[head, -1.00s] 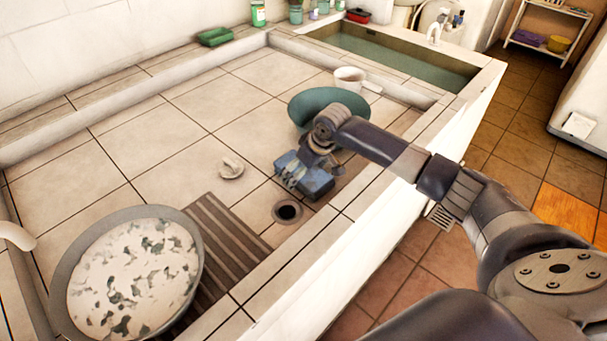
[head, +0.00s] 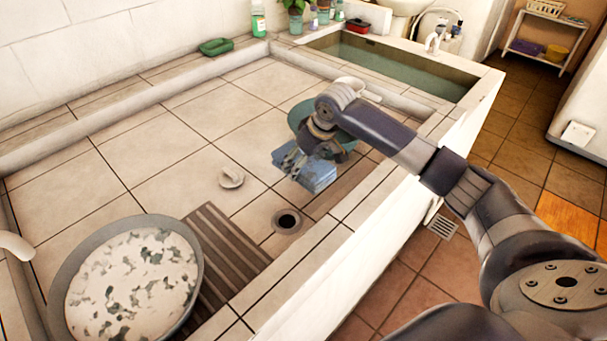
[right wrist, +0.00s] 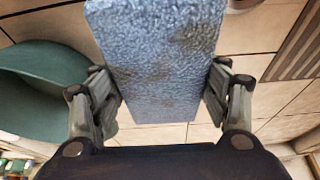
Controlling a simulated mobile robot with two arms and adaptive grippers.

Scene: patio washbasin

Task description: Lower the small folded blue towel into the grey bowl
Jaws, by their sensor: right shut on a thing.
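The small folded blue towel (head: 312,178) is between the fingers of my right gripper (head: 305,160), which is shut on it. In the right wrist view the towel (right wrist: 155,60) fills the space between both fingers (right wrist: 160,100), with tiles behind it. A wide grey-rimmed bowl (head: 75,262) with a speckled cream and grey-green inside stands at the lower left of the head view, apart from the towel. A teal bowl (head: 297,113) stands just behind my right gripper, partly hidden by it. It also shows in the right wrist view (right wrist: 40,95). My left gripper is not in view.
A drain hole (head: 286,221) and a pale round piece (head: 231,177) are on the tiled basin floor near the towel. A brown slatted strip (head: 225,245) lies beside the grey-rimmed bowl. A raised ledge runs along the right. The tiles at the centre left are clear.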

